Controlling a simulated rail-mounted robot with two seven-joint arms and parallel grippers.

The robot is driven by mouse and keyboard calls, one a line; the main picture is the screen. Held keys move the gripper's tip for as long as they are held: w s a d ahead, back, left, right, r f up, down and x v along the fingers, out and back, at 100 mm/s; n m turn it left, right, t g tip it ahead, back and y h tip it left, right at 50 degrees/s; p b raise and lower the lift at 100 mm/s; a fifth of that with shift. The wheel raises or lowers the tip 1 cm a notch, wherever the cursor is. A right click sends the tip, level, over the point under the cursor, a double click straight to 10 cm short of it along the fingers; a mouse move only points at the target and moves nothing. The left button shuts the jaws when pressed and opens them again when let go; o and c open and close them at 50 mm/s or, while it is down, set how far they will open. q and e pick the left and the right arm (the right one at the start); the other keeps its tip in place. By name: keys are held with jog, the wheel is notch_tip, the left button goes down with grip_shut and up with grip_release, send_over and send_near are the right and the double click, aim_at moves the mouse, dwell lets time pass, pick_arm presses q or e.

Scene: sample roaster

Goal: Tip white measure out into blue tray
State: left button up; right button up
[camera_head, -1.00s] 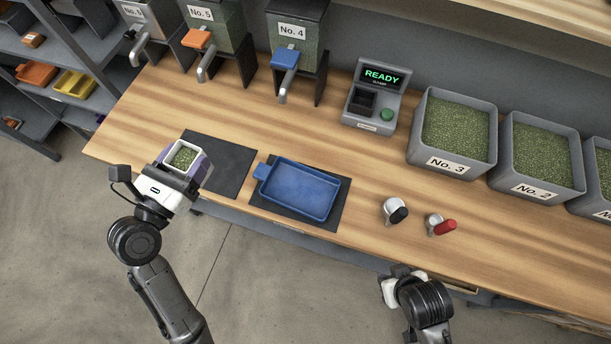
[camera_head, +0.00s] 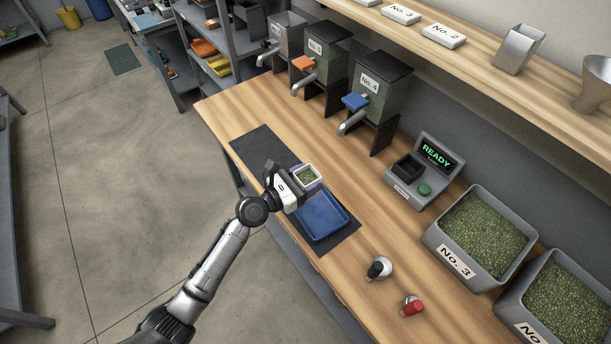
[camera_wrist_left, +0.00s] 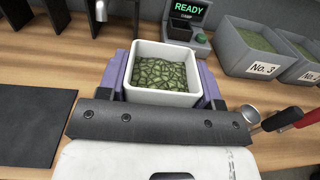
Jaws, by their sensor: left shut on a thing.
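The white measure (camera_head: 307,176) is a small square cup holding green beans. My left gripper (camera_head: 304,181) is shut on it and holds it upright at the far end of the blue tray. The measure with its beans also fills the middle of the left wrist view (camera_wrist_left: 162,97), between the purple fingers. The blue tray (camera_head: 325,218) lies on a dark mat near the table's front edge; the measure and gripper cover its far end in the head view. The tray cannot be seen in the left wrist view. My right gripper is out of view.
A dark mat (camera_head: 262,148) lies bare left of the gripper. A grey device reading READY (camera_head: 434,155) stands at the back. A black-handled tool (camera_head: 379,268) and a red-handled tool (camera_head: 412,305) lie right of the tray. Bean bin No. 3 (camera_head: 456,262) is further right.

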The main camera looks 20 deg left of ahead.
aim_at(305, 176)
pick_arm(q)
jog(key=shift+w+a+f+y, duration=0.15)
jog(key=shift+w+a+f, duration=0.25)
jog(key=shift+f, duration=0.1)
jog(key=shift+w+a+f+y, duration=0.15)
jog(key=shift+w+a+f, duration=0.2)
jog(key=shift+f, duration=0.25)
